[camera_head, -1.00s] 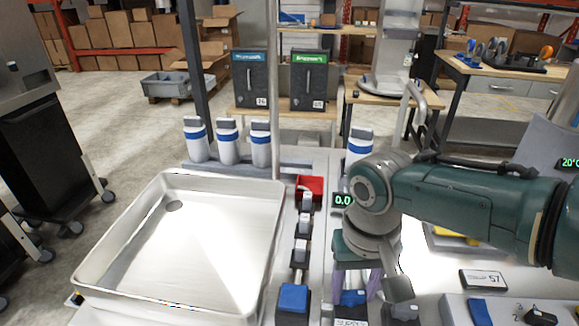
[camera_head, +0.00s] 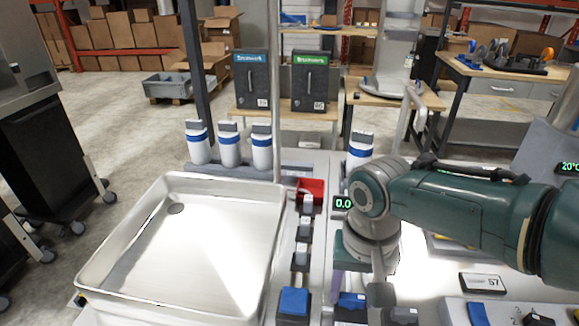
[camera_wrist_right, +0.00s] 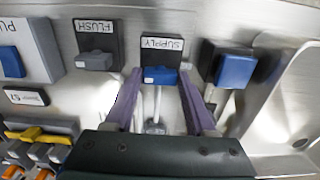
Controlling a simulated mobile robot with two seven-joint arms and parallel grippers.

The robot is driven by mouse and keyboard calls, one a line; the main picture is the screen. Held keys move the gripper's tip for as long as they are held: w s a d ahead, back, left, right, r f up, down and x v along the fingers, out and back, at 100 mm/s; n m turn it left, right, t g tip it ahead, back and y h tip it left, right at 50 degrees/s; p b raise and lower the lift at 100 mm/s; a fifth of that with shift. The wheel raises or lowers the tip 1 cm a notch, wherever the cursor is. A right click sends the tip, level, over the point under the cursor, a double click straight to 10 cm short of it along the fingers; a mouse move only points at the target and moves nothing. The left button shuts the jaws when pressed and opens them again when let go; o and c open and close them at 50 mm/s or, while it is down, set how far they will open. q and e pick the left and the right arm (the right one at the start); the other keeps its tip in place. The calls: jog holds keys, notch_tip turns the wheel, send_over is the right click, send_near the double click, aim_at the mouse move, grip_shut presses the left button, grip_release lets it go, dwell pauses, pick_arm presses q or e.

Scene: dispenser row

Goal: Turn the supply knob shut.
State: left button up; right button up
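The supply knob is a blue knob (camera_wrist_right: 160,75) on a black base under a white SUPPLY label (camera_wrist_right: 162,44) in the right wrist view. In the head view the knob (camera_head: 351,300) shows at the bottom, partly cut off. My right gripper (camera_wrist_right: 160,84) has two purple fingers, spread apart, with their tips on either side of the blue knob in the picture. I cannot tell whether they touch it. In the head view one purple finger shows just behind the knob. My left gripper is not in view.
A FLUSH knob (camera_wrist_right: 95,60) sits beside it, and a blue button block (camera_head: 293,302) stands on the other side. A large steel tray (camera_head: 90,262) fills the left of the bench. A red container (camera_head: 312,186) and white bottles (camera_head: 262,152) stand behind.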

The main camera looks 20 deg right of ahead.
aim_at(353, 297)
jog(key=o, duration=0.4)
notch_tip(353, 297, up, 9)
jog(key=p, duration=0.4)
jog(key=shift+r, duration=0.45)
jog(key=shift+s, duration=0.1)
jog(key=s+a+n+t, duration=0.1)
jog(key=s+a+n, duration=0.4)
jog(key=s, duration=0.2)
jog(key=s+d+r+n+t, duration=0.2)
jog(key=s+r+n, duration=0.1)
jog(key=s+r, duration=0.55)
jog(key=shift+n+t, duration=0.3)
jog(key=r+p, duration=2.6)
jog(key=shift+s+a, duration=0.1)
jog(key=shift+s, duration=0.1)
